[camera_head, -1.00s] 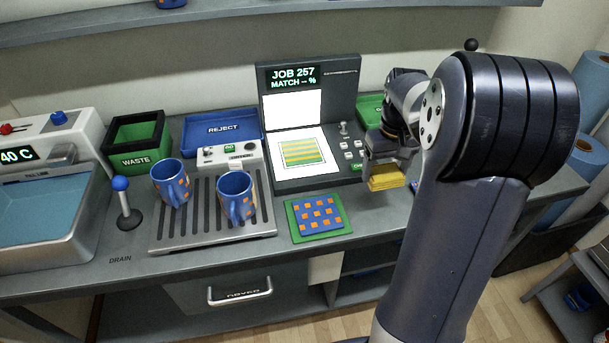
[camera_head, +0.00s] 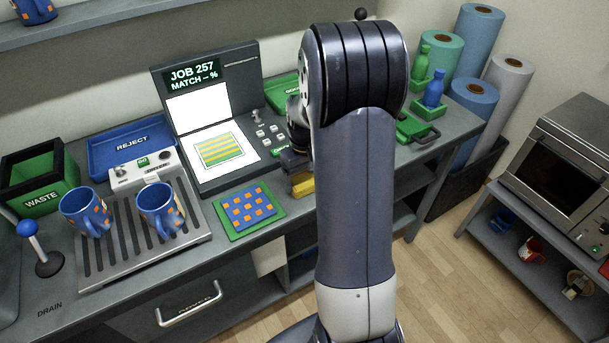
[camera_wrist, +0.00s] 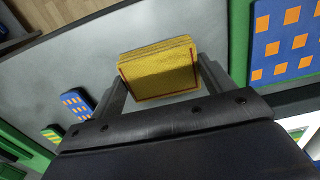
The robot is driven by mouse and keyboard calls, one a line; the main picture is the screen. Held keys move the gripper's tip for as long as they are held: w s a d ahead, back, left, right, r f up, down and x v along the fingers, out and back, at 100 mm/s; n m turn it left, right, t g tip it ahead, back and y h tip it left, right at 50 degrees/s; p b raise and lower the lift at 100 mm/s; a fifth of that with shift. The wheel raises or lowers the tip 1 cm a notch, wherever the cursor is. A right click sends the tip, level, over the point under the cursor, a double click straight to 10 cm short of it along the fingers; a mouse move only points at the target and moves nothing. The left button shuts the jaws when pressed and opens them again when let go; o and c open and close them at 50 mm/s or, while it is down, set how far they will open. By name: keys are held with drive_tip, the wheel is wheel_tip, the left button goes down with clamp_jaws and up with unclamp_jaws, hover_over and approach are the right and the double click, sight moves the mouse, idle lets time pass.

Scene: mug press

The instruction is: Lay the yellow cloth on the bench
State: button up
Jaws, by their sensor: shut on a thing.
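The yellow cloth (camera_head: 302,184) is a small folded block, partly hidden behind my arm in the head view. My gripper (camera_head: 298,172) is shut on it. In the wrist view the cloth (camera_wrist: 160,70) sits between the two fingers, with a thin red line along its edge. The grey bench (camera_head: 268,241) shows behind and below it. I cannot tell whether the cloth touches the bench. It is to the right of the green mat with the blue, orange-squared cover (camera_head: 250,208).
Two blue mugs (camera_head: 160,207) stand on the drain rack (camera_head: 120,262) at left. The press console (camera_head: 215,110) is behind. Small patterned pieces (camera_wrist: 76,103) lie on the bench in the wrist view. Green and blue bottles (camera_head: 434,88) stand at the bench's right end.

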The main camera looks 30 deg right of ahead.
sight(305, 179)
drive_tip(key=shift+f, duration=0.15)
drive_tip(key=o, duration=0.9)
wheel_tip(305, 179, up, 12)
drive_tip(key=shift+r, duration=0.2)
